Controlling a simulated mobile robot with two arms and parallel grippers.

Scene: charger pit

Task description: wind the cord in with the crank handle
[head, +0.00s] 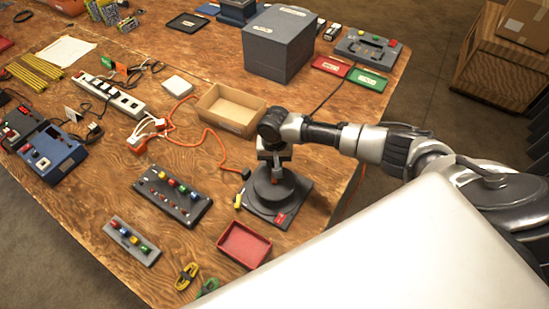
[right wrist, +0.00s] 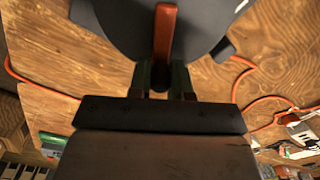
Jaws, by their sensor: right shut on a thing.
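The dark grey round cord reel (head: 268,197) sits on a square base near the table's right edge, with a red label on the base. It fills the top of the right wrist view (right wrist: 205,30). The orange-red crank handle (right wrist: 165,35) stands out over the reel there. My right gripper (head: 275,172) is over the reel, its fingers (right wrist: 165,82) shut at the handle; the exact contact is partly hidden by the gripper body. An orange cord (head: 212,132) snakes over the table left of the reel, near a black plug (head: 246,173). My left gripper is not in view.
A red tray (head: 244,245) lies just in front of the reel. A cardboard tray (head: 231,108) and a large grey box (head: 280,44) stand behind. Panels with coloured knobs (head: 172,195) lie left. A white power strip (head: 108,96) lies farther left.

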